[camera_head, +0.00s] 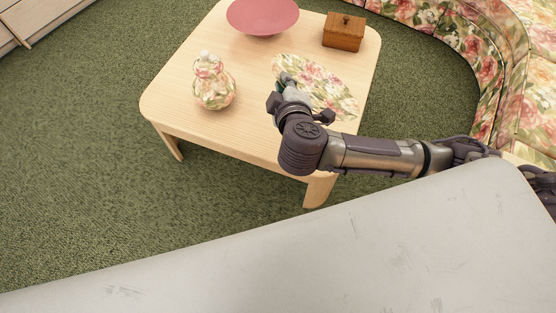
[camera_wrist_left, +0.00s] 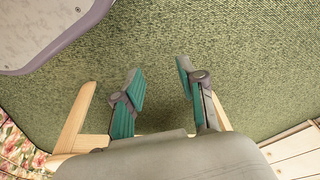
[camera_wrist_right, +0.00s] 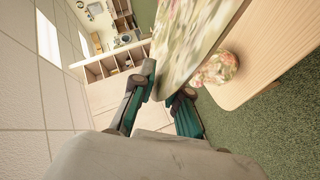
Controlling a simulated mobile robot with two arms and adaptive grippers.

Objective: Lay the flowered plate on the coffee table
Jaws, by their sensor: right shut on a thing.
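The flowered plate (camera_head: 322,82) is over the right part of the light wood coffee table (camera_head: 180,88). It looks tilted, and I cannot tell whether any of it touches the tabletop. My right gripper (camera_head: 286,82) is shut on the plate's near-left rim, and the arm hides part of that edge. In the right wrist view the plate (camera_wrist_right: 192,38) runs up from between the fingers (camera_wrist_right: 166,92), with the table (camera_wrist_right: 270,55) to its right. My left gripper (camera_wrist_left: 160,75) is open and empty in the left wrist view, with green carpet beyond its fingers.
A flowered gourd-shaped vase (camera_head: 213,86) stands at the table's left. A pink bowl (camera_head: 262,15) and a wooden box (camera_head: 343,32) are towards its far side. A flowered sofa (camera_head: 490,45) curves around the right. The table's near middle is bare.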

